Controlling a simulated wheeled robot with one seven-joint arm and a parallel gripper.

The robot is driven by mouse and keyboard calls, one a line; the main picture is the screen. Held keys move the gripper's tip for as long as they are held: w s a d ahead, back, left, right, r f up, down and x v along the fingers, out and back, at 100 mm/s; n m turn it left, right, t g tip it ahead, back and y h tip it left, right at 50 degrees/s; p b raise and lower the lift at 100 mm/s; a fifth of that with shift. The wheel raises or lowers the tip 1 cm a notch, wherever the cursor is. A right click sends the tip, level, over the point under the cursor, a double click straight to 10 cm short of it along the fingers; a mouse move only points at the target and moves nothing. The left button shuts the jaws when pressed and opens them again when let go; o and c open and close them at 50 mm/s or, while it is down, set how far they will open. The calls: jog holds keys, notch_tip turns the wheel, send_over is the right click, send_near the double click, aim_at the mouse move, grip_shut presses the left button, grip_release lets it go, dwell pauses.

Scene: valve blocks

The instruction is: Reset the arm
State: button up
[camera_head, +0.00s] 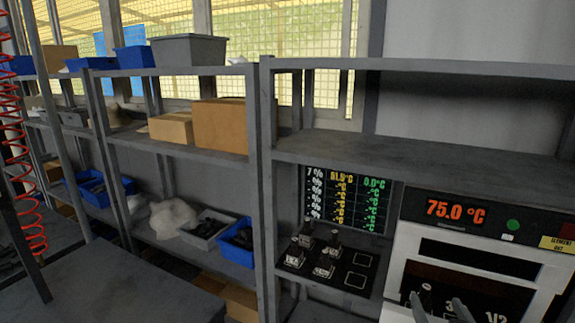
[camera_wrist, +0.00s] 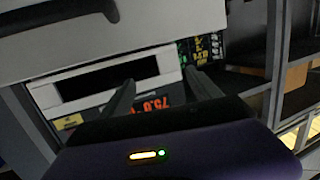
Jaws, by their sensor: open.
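My gripper (camera_head: 439,303) shows at the bottom right of the head view, its two grey fingers apart with nothing between them. It is in front of the white machine (camera_head: 398,258), near that machine's dark lower opening. In the wrist view, which is upside down, the two fingers of my gripper (camera_wrist: 162,84) are spread and empty, with the machine's front (camera_wrist: 165,62) beyond them. Most of my arm is out of view. Several metal valve blocks (camera_head: 324,265) stand on a black board (camera_head: 357,280) to the left of the machine.
A red 75.0 °C display (camera_head: 456,211) tops the machine. A dark screen with coloured readings (camera_head: 345,200) hangs behind the blocks. Grey shelving (camera_head: 430,152) overhangs the machine. Left shelves hold cardboard boxes (camera_head: 222,126) and blue bins (camera_head: 236,243). A grey surface (camera_head: 120,285) lies at lower left.

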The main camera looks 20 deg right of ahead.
jog(key=s+a+f+n+t+y+b, duration=0.1)
jog(key=s+a+n+t+y, duration=0.1)
jog(key=s+a, duration=0.75)
jog(key=s+a+f+n+t+y+b, duration=0.25)
jog(key=s+a, duration=0.35)
jog(key=a, duration=0.6)
jog(key=s+a+f+n+g+y, duration=0.1)
jog(key=s+a+f+y, duration=0.1)
jog(key=s, duration=0.4)
jog(key=s+a+f+n+g+y+b, duration=0.1)
jog(key=s+a+f+g+y, duration=0.1)
jog(key=s+a, duration=0.3)
jog(key=shift+s+a+f+y, duration=0.15)
jog(key=shift+s+f+y, duration=0.05)
jog(key=shift+s+y, duration=0.2)
jog(key=shift+c, duration=0.4)
